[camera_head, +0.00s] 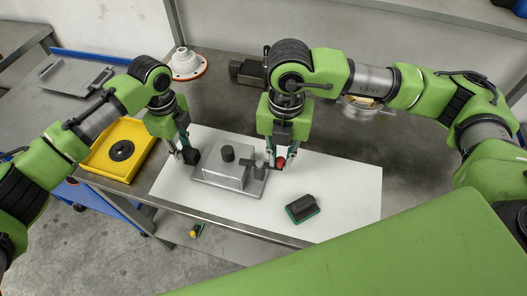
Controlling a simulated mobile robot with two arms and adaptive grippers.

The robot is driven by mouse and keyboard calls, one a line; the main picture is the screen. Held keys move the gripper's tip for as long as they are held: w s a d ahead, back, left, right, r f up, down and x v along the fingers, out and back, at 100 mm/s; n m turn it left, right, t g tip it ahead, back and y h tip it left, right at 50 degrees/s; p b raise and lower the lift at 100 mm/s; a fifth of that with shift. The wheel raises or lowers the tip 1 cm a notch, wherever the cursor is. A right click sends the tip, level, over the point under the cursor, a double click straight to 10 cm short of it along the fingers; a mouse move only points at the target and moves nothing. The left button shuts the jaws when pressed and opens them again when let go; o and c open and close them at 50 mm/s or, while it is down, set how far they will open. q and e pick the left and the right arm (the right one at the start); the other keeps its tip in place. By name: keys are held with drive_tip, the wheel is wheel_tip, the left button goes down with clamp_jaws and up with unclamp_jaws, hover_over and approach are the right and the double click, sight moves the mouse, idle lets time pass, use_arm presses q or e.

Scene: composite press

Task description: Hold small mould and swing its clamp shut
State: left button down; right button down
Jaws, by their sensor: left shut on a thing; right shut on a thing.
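The small mould (222,177) is a grey metal block on a flat base plate, with a black knob (228,153) on top. It lies on the white sheet. My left gripper (187,155) is shut at the mould's left end, by a dark block there; the exact contact is hard to see. The clamp (261,164) is a dark bar at the mould's right end with a red handle tip (281,162). My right gripper (281,158) points down and is shut on the clamp at its red tip. The fingers partly hide the handle.
A black block with a green base (302,207) lies on the white sheet (345,195) near its front edge. A yellow tray (137,133) with a black disc stands left. A white flanged part (186,66) and a dark device (247,73) stand behind.

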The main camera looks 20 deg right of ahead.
drive_tip(key=c, duration=1.9)
unclamp_jaws()
drive_tip(key=shift+r, duration=0.15)
wheel_tip(320, 180, up, 12)
drive_tip(key=shift+f, duration=0.1)
